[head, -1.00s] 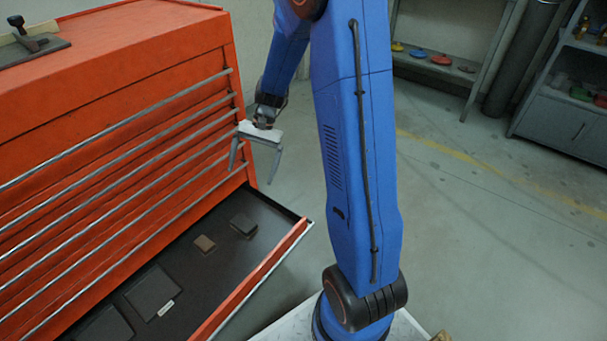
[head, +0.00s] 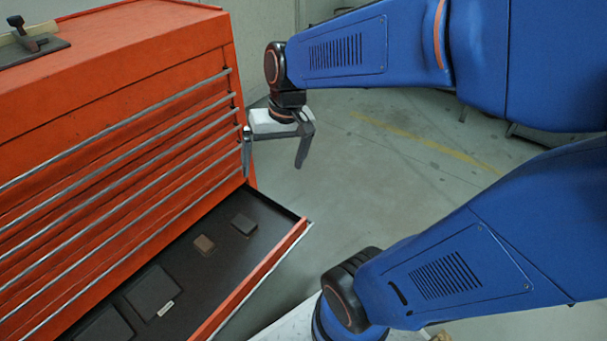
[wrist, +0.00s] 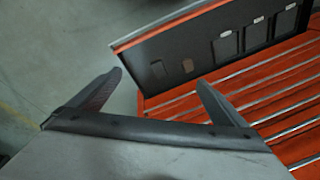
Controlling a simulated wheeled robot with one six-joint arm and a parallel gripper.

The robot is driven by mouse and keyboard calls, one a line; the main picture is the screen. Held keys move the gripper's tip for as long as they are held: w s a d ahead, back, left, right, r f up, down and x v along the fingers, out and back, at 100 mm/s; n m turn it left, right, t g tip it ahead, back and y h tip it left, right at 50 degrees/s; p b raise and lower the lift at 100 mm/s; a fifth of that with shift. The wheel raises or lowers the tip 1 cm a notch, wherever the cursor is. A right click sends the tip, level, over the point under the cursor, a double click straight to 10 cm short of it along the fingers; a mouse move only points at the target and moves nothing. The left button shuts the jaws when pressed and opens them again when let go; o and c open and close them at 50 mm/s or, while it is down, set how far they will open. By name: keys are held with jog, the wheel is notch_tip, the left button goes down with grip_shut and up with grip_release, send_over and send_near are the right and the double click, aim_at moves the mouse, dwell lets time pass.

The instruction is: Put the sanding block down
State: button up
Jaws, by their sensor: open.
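My gripper (head: 274,158) is open and empty. It hangs above and beyond the drawer's far end, beside the chest's right edge, apart from the block. In the wrist view both fingers (wrist: 158,95) are spread wide with nothing between them.
The red tool chest (head: 110,110) stands at left, its upper drawers shut. A plate with a black knob (head: 32,42) lies on its top. Dark square shapes (head: 153,291), some labelled, lie in the drawer. Clear floor (head: 370,185) lies right of the chest.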

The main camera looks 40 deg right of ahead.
jog(key=s+d+r+n+t+h, duration=0.1)
jog(key=s+r+n+t, duration=0.1)
jog(key=s, duration=0.8)
jog(key=shift+d+r+n+t+h, duration=0.3)
jog(key=shift+r+n+t, duration=0.1)
